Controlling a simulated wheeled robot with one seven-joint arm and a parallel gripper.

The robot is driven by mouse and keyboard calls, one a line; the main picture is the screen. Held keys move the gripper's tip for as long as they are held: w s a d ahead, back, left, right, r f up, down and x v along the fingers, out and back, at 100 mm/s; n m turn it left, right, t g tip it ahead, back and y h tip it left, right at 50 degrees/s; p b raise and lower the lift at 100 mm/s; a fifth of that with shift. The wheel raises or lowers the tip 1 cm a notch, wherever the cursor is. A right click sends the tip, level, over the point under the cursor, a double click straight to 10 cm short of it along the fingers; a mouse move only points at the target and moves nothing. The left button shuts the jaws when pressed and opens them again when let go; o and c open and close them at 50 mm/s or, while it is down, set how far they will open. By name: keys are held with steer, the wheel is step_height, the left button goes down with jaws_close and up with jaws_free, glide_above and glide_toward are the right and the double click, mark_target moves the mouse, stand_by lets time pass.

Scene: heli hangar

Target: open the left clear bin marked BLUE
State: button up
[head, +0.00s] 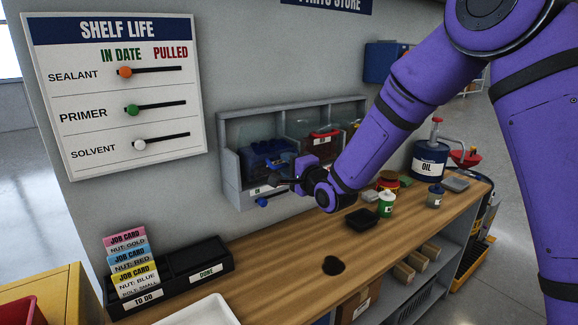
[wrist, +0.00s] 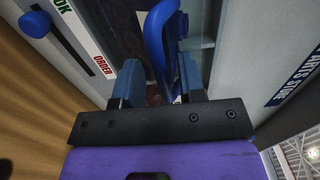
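The left clear bin (head: 243,158) is in the grey wall rack, with blue parts (head: 266,153) showing through it. Its BLUE marking is not readable. My gripper (head: 287,186) is at the lower front of this bin and partly covers it in the head view. In the wrist view my gripper (wrist: 160,88) is open, its two fingers apart. A curved blue handle (wrist: 158,45) stands ahead of and partly between the fingers, closer to the right one. I cannot tell whether a finger touches it. The bin looks closed.
A blue slider knob (head: 262,202) sits below the bin; it also shows beside an OK/ORDER scale in the wrist view (wrist: 35,24). A bin with red parts (head: 322,138) is to the right. The wooden bench (head: 290,250) below holds a black tray (head: 361,219) and cans.

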steer(key=v, duration=1)
steer(key=shift+s+d, duration=0.2)
steer(key=shift+s, duration=0.15)
steer(key=s+d+r+n+g+h, duration=0.2)
steer(key=s+d+r+n+h, duration=0.15)
steer(key=d, duration=0.35)
steer(key=s+d+r+n+g+h, duration=0.1)
steer(key=s+d+r+n+h, duration=0.2)
steer(key=s+d+r+h, duration=0.3)
steer(key=s+d+n+g, duration=0.2)
steer(key=s+d, duration=0.3)
steer(key=s, duration=0.6)
steer(key=s+d+r+n+g, duration=0.1)
steer(key=s+d+g, duration=0.3)
steer(key=s, duration=0.7)
steer(key=shift+s+d+r+n+g+h, duration=0.35)
steer(key=shift+d+n, duration=0.2)
steer(key=shift+n, duration=0.3)
